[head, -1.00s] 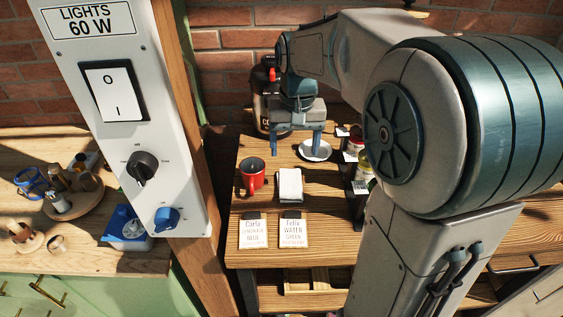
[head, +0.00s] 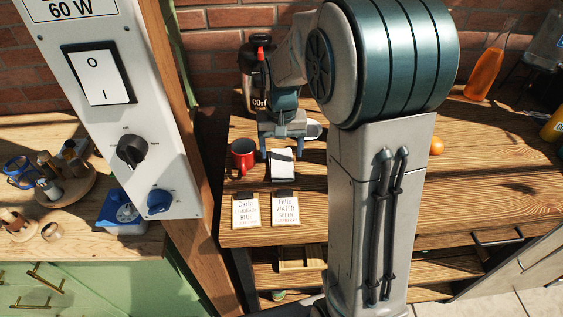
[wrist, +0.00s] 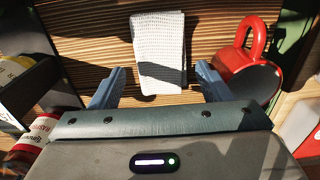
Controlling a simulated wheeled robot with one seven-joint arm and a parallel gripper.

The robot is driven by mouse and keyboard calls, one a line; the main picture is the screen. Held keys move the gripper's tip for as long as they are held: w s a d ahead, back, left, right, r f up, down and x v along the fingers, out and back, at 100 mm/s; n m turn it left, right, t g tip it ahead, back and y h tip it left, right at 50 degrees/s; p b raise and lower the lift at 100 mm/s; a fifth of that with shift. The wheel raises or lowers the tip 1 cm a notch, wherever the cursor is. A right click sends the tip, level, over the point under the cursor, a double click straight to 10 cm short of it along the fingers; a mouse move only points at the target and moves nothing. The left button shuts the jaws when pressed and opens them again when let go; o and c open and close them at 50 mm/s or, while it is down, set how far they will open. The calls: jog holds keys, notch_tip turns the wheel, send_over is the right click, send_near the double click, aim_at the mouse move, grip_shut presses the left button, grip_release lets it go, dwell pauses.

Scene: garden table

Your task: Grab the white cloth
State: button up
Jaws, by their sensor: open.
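The white cloth (head: 282,168) lies folded on the wooden table, beside the red mug (head: 243,155). In the wrist view the cloth (wrist: 159,55) is a textured white rectangle just beyond and between my fingertips. My gripper (head: 282,153) is open, with its two blue fingers spread wider than the cloth. In the wrist view my gripper (wrist: 160,80) has nothing between its fingers but the near end of the cloth and bare wood. Its height above the table is hard to tell. The red mug (wrist: 248,62) stands close to the finger on the right in the wrist view.
Two name cards (head: 246,212) (head: 285,209) lie nearer the table's front edge. A dark coffee container (head: 256,75) stands at the back. A switch panel (head: 120,110) on a wooden post rises at the left. The table's right part (head: 490,180) is largely clear.

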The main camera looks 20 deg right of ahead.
aim_at(281, 159)
notch_tip(281, 159, down, 4)
jog(key=shift+a+r, duration=0.1)
jog(key=shift+r, duration=0.05)
jog(key=c, duration=0.7)
jog(key=shift+r, duration=0.15)
